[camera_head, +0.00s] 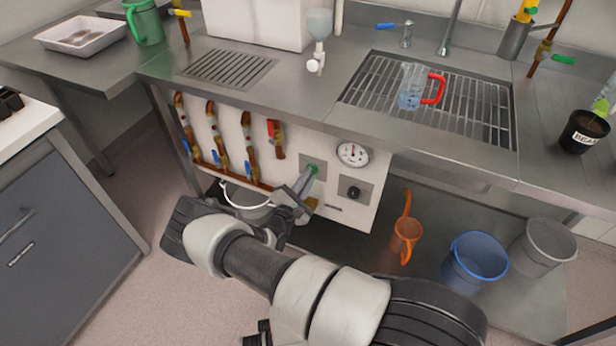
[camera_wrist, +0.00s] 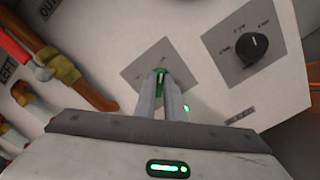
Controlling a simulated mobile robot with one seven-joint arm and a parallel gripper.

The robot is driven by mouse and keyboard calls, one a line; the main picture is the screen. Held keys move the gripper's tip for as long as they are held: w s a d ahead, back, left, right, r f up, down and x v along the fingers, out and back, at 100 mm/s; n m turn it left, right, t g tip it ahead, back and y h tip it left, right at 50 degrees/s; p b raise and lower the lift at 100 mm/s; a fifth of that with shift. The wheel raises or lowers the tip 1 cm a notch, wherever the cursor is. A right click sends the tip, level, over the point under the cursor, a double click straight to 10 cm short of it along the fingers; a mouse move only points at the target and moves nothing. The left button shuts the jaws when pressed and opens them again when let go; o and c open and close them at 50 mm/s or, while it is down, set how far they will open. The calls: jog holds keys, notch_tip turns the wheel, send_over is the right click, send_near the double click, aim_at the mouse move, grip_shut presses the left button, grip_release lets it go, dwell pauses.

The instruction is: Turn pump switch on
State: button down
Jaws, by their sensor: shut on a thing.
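The pump switch is a green toggle (camera_wrist: 160,74) on a grey square plate (camera_wrist: 133,72) fixed to the white panel under the counter. My gripper (camera_wrist: 162,82) reaches it, with its two fingers close together around the green toggle. In the head view my gripper (camera_head: 309,174) is at the same grey plate (camera_head: 321,162). The fingers hide much of the toggle, and the small marks on the plate are too blurred to read. A black rotary knob (camera_wrist: 252,47) on its own grey plate is to the right, also seen in the head view (camera_head: 354,192).
Brown pipes with coloured valves (camera_head: 213,135) line the panel's left side. A round gauge (camera_head: 352,153) is above the knob. A white bucket (camera_head: 246,203) stands below, partly behind my arm. An orange watering can (camera_head: 406,238) and blue bucket (camera_head: 474,262) are on the lower shelf.

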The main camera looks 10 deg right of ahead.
jog(key=c, duration=1.8)
grip_release()
jog(key=shift+c, duration=0.2)
jog(key=shift+a, duration=0.1)
jog(key=p+v, duration=0.2)
jog(key=v, duration=1.5)
jog(key=shift+s, duration=0.2)
jog(key=shift+a, duration=0.1)
